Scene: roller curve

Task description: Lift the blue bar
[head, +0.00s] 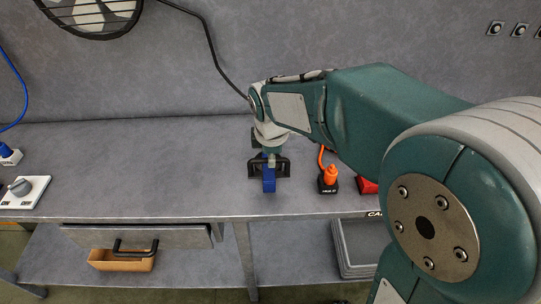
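The blue bar (268,180) shows as a short upright blue piece near the front edge of the grey workbench (130,170). My gripper (268,169) is at the bar, with dark finger parts on both sides of it. My arm comes in from the right and hides part of the gripper and whatever lies behind it. At this size I cannot tell whether the fingers touch the bar or whether it is off the bench.
An orange plug on a black base (328,180) and a red object (367,185) stand just right of my gripper. A knob panel (24,190) is at the left. A drawer (138,237) hangs below the top. The bench's middle left is clear.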

